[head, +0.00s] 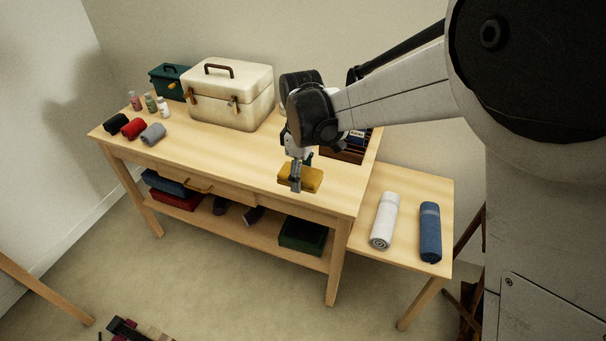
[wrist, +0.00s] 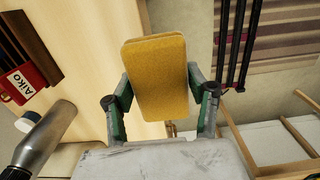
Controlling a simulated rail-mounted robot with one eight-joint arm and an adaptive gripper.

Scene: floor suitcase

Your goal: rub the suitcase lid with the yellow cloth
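The folded yellow cloth (head: 312,179) is held in my gripper (head: 297,180), in front of the table's front edge or just over it. In the wrist view the cloth (wrist: 158,75) fills the space between the two fingers of my gripper (wrist: 160,88), which press on its sides. No plainly recognisable suitcase lid shows. A cream case (head: 231,107) with a brown handle and latches stands shut on the table, left of my gripper. I cannot tell whether it is the suitcase. A dark and reddish object (head: 128,328) on the floor is cut off by the bottom edge.
The wooden table (head: 230,165) also bears a green box (head: 168,82), small bottles and rolled cloths at left. White (head: 384,220) and blue (head: 430,232) rolls lie on the lower side table. Floor in front is mostly clear.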

